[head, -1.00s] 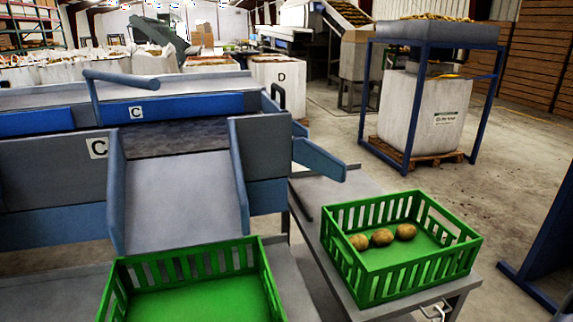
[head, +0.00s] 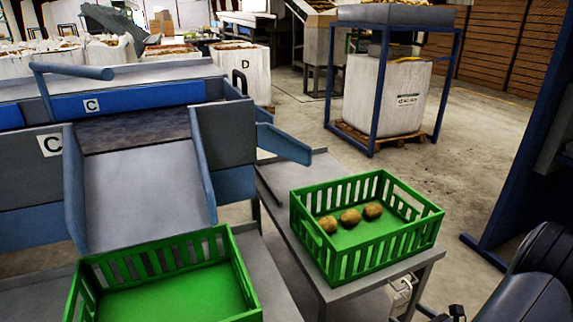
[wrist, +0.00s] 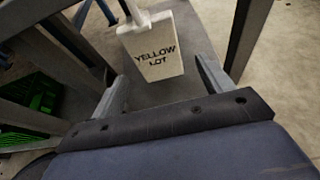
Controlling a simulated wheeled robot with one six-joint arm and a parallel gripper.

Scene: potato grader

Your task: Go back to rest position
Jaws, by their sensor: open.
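My gripper (wrist: 160,70) shows in the wrist view with its two grey fingers apart. A pale tag (wrist: 153,62) lettered "YELLOW LOT" appears beyond and between the fingertips, with a gap to each finger. A pale stem runs up from its top edge. In the head view, part of my dark arm (head: 535,290) shows at the lower right; my gripper cannot be made out there.
A green crate (head: 340,262) with three potatoes stands on a grey table (head: 300,278). An empty-looking green crate (head: 165,302) sits below the chute (head: 145,195) marked C. A blue post (head: 525,130) rises at right. Open floor (head: 410,165) lies behind the table.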

